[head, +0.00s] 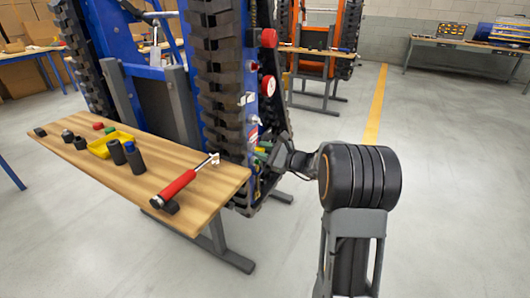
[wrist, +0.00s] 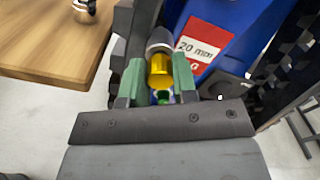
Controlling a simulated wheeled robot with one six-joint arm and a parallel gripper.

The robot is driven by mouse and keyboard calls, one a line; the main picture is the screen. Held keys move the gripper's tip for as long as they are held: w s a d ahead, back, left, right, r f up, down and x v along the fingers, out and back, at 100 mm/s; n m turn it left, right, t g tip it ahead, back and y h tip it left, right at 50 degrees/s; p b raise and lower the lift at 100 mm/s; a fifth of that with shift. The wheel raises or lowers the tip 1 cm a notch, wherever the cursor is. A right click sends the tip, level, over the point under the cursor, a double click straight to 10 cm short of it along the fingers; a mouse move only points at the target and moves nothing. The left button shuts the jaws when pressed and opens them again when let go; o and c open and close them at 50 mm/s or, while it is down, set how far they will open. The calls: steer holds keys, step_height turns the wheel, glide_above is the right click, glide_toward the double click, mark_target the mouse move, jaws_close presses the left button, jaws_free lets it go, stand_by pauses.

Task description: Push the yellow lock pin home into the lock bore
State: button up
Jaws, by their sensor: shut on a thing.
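The yellow lock pin (wrist: 160,72) shows in the wrist view between the green finger pads of my gripper (wrist: 159,78). Its far end meets a grey round collar (wrist: 159,40) on the blue carrier, which appears to be the lock bore. A yellow length of pin shows on the near side of the collar, and how deep the pin sits is hidden. In the head view my gripper (head: 262,158) is at the lower side of the tracked carrier, and the pin is too small to make out there.
A red and white "20 mm" label (wrist: 197,46) is on the blue frame (wrist: 235,30). Dark track links (wrist: 285,55) stand close on the right. A wooden bench (head: 215,195) with a red-handled tool (head: 180,184) and yellow tray (head: 100,148) is left. Open floor lies right.

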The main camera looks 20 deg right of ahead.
steer(key=shift+w+a, duration=0.3)
steer(key=o, duration=1)
steer(key=p+v, duration=0.1)
steer(key=v, duration=1.2)
steer(key=shift+s+d+p, duration=0.25)
steer(key=shift+s+p, duration=0.05)
